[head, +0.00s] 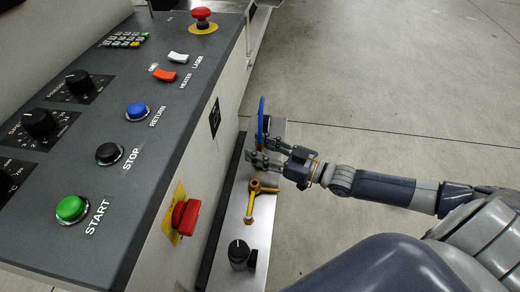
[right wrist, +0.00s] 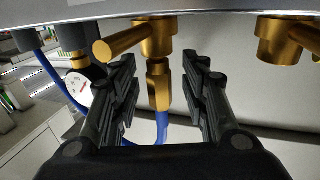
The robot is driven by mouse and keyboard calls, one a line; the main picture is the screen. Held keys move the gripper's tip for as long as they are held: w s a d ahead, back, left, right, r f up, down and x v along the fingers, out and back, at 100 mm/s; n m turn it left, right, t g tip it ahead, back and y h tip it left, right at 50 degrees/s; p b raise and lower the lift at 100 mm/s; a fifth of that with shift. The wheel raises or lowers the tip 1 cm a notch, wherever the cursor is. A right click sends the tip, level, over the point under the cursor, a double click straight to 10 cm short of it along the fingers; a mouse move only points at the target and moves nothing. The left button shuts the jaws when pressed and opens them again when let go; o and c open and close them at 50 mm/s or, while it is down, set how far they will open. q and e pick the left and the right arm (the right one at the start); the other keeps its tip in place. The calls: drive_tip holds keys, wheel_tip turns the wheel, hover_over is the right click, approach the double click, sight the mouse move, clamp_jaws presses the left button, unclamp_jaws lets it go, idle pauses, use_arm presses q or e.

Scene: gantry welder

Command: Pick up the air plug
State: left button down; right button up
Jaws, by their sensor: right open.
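The air plug (right wrist: 158,88) shows in the right wrist view as a brass fitting hanging below a brass valve (right wrist: 157,38), with a blue hose (right wrist: 162,128) at its lower end. My right gripper (head: 260,152) is open beside the panel. In the right wrist view its fingers stand left and right of the plug, with gaps visible on both sides. In the head view the blue hose (head: 261,115) rises by the gripper, and the plug itself cannot be made out there. My left gripper is not in view.
A yellow-brass handle (head: 255,198) and a black knob (head: 239,252) sit on the side ledge near the gripper. A red emergency button (head: 185,217) is on the panel's side. A gauge (right wrist: 79,88) and another brass fitting (right wrist: 283,42) flank the plug. Open floor lies right.

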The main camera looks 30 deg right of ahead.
clamp_jaws()
drive_tip(key=shift+r, duration=0.15)
